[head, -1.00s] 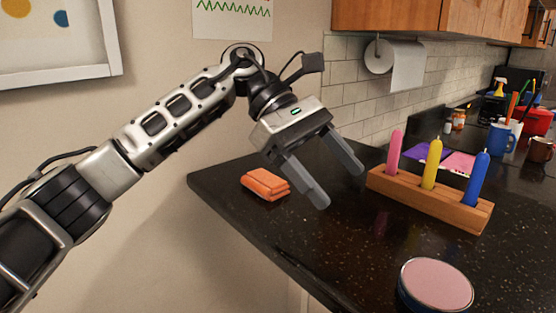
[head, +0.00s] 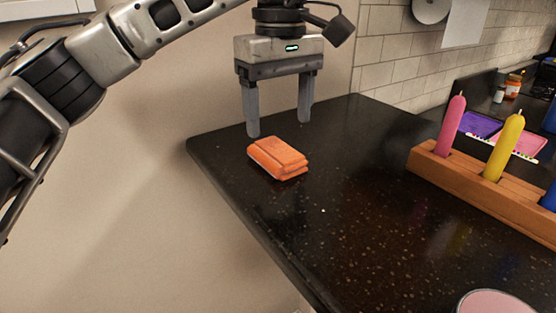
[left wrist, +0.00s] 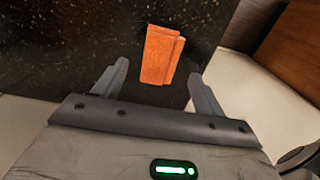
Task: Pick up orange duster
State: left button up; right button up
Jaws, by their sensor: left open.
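The orange duster (head: 278,158) is a folded orange cloth lying flat on the dark counter near its left corner. It also shows in the left wrist view (left wrist: 158,55), just beyond and between the two fingertips. My left gripper (head: 279,127) is open and empty, with its fingers pointing down above and slightly behind the duster. In the left wrist view its fingers (left wrist: 159,78) stand apart, one on each side of the duster's near end. My right gripper is out of view.
A wooden holder (head: 424,164) with pink, yellow and blue candles stands to the right. A round pink-topped container (head: 495,303) is at the bottom right. The dark counter (head: 340,215) between is clear. A tiled wall (head: 385,65) stands behind.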

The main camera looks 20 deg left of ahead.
aim_at(280, 151)
pick_arm(q)
jog(key=shift+w+f+p, duration=0.1)
jog(key=shift+f+p, duration=0.3)
jog(key=shift+f, duration=2.65)
jog(key=c, duration=1.1)
